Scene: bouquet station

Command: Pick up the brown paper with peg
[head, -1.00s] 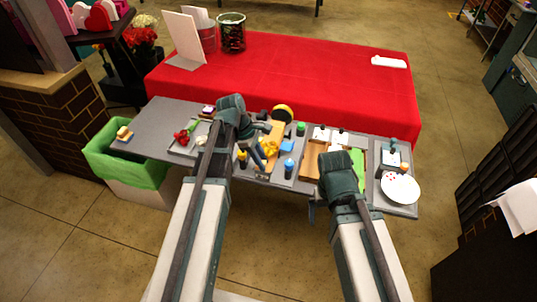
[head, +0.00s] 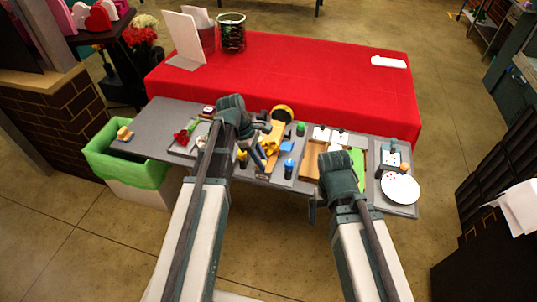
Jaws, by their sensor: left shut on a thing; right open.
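A brown sheet (head: 309,160) lies on the grey work table, right of the middle and left of my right gripper. I take it for the brown paper; no peg on it can be made out clearly. My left gripper (head: 262,152) is shut beside a yellow thing (head: 270,146) and an orange-tan strip at the middle of the table. What it grips is too small and hidden to tell. My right gripper (head: 314,205) is open at the table's front edge, near the brown sheet. Its forearm hides part of the table there.
A green sheet (head: 357,160) lies right of the brown one, and a white plate (head: 400,188) sits at the right end. A blue-topped bottle (head: 289,168) stands between my grippers. A green-lined bin (head: 125,165) is at left. The red-covered table (head: 290,80) is behind.

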